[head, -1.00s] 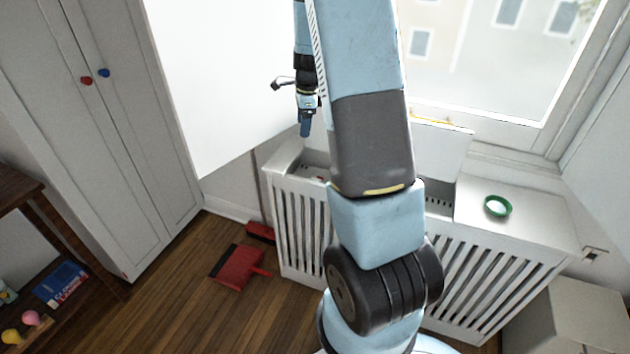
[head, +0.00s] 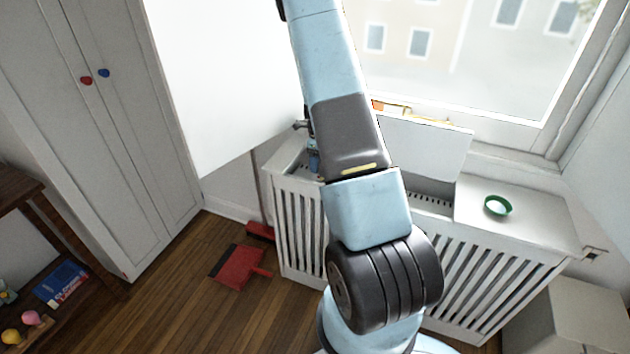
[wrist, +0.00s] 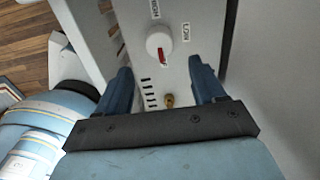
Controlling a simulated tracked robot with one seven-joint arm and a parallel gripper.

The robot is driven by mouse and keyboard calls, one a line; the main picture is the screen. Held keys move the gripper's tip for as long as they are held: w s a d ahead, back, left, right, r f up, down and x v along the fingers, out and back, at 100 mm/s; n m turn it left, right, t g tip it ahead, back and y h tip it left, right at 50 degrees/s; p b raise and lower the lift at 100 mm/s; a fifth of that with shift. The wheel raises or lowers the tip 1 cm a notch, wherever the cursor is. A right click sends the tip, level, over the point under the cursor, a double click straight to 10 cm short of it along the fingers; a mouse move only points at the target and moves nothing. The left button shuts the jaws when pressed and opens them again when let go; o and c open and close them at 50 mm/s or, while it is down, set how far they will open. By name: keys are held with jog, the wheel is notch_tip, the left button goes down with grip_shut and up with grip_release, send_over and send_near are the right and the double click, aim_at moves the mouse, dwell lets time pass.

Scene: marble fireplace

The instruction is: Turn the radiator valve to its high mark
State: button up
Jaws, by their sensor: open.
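The radiator valve is a round white knob (wrist: 157,42) with a red pointer, on a pale panel in the wrist view. The red pointer lies toward the bottom of that picture, at neither label. One label (wrist: 155,9), partly legible and seemingly the high mark, is above the knob; a second, seemingly low (wrist: 186,32), is to its right. My gripper (wrist: 160,72) is open and empty, its blue fingers apart, with the knob just beyond the gap between them. In the head view the gripper is low at the cover's left opening, mostly hidden by my arm, and the valve is hidden.
The slatted white radiator cover (head: 470,272) has a raised lid panel (head: 435,146) at the back. A green-rimmed dish (head: 497,206) sits on its right top. A red dustpan (head: 238,267) lies on the floor. A white panel (head: 220,80) stands left of my arm.

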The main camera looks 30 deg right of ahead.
notch_tip(320, 180, down, 9)
dwell(0.4)
jog(key=shift+c, duration=0.3)
